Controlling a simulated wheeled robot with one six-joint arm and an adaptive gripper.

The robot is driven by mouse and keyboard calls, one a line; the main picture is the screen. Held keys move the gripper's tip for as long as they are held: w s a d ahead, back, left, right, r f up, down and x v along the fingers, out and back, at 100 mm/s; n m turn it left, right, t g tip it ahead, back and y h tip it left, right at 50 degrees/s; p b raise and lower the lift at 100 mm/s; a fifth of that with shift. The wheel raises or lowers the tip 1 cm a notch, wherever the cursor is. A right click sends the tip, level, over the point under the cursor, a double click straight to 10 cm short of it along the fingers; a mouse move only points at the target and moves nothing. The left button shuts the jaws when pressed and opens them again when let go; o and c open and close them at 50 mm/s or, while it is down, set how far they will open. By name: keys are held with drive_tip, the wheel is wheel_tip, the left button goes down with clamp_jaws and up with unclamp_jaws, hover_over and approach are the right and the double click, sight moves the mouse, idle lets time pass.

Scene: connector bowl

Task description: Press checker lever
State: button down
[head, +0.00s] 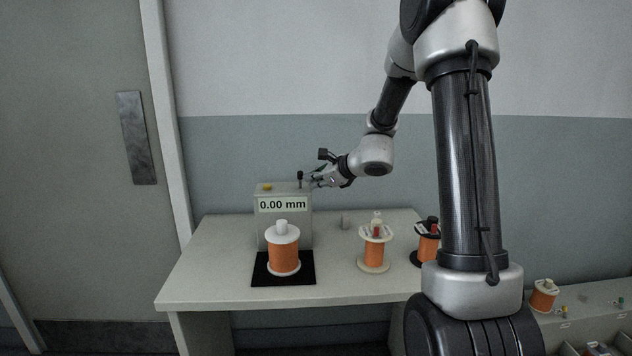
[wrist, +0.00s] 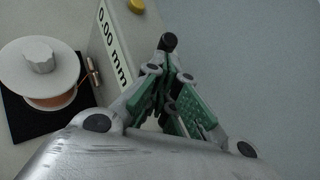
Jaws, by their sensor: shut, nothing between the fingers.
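The checker (head: 284,232) is a grey box on the table, with a display reading 0.00 mm and a yellow button (head: 267,187) on top. Its lever (head: 300,175) is a short stem with a black knob at the top right. In the wrist view the black knob (wrist: 168,42) shows just beyond my fingertips. My gripper (head: 312,181) is shut and empty, close beside the lever at the right of the checker. I cannot tell whether it touches the lever. A spool of orange wire (head: 284,257) stands on a black pad (head: 262,275) in front of the checker.
Another orange spool (head: 374,250) stands upright to the right on the table (head: 190,287), and a black-flanged spool (head: 427,245) is partly behind my arm. A lower surface with another spool (head: 544,294) is at the far right.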

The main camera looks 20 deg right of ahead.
drive_tip(key=shift+w+d+r+m+g, duration=0.1)
drive_tip(key=shift+w+r+m+g, duration=0.25)
drive_tip(key=shift+g, duration=0.45)
drive_tip(key=w+g, duration=0.1)
drive_tip(key=w+r+m+g, duration=0.1)
drive_tip(key=g, duration=0.1)
drive_tip(key=w+d+m+g+y, duration=0.1)
drive_tip(key=g, duration=0.1)
drive_tip(key=shift+w+r, duration=0.1)
drive_tip(key=shift+r, duration=0.2)
idle(0.3)
drive_tip(key=shift+r, duration=0.75)
drive_tip(key=shift+d, duration=0.1)
